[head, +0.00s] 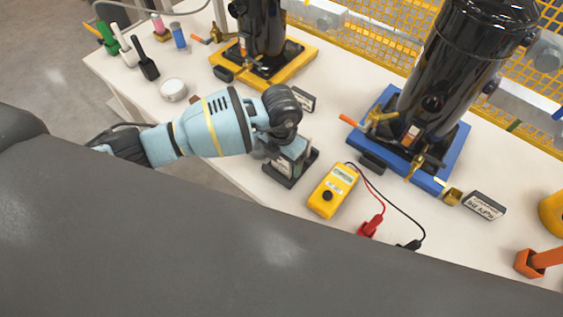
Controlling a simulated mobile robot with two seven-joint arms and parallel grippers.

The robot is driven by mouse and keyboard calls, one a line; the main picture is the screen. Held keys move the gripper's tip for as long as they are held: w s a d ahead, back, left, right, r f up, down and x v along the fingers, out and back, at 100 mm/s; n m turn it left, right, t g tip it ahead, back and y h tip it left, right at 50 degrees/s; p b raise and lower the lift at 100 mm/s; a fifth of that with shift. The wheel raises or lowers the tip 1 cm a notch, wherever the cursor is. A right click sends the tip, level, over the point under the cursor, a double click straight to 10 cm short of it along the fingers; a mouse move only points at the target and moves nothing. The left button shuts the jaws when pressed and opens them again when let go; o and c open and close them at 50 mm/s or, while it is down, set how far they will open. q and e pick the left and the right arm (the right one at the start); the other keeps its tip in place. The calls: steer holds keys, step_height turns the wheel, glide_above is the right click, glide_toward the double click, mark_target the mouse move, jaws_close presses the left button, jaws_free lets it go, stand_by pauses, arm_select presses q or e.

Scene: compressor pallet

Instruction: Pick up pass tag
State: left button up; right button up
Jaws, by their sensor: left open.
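My left arm comes in from the left, and its gripper (277,150) points down at a small dark holder (279,178) on the white table. The gripper is open. Pale grey-green tag-like pieces (293,156) stand upright in the holder, right at the fingers. I cannot tell which of them is the pass tag, and any lettering is unreadable. The wrist and fingers hide part of the holder, and I cannot tell whether the fingers touch the pieces. My right gripper is not in view.
A yellow multimeter (333,190) with red and black leads lies just right of the holder. Black compressors stand on a blue base (425,180) and a yellow base (298,53). A small dark sign (303,98) stands behind the wrist.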

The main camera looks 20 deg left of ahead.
arm_select(q)
steer(key=shift+r, duration=0.1)
steer(key=c, duration=1.1)
steer(key=shift+o, duration=0.2)
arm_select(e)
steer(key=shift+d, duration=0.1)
arm_select(q)
steer(key=shift+w+r, duration=0.1)
steer(key=shift+r, duration=0.45)
steer(key=s+r, duration=0.2)
steer(key=s, duration=0.6)
steer(key=s+d+r, duration=0.1)
steer(key=s+r, duration=0.1)
steer(key=s, duration=0.6)
steer(key=shift+d+p, duration=0.2)
steer(key=shift+p, duration=0.2)
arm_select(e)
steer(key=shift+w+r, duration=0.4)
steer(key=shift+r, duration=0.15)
arm_select(q)
steer(key=shift+s+f, duration=0.1)
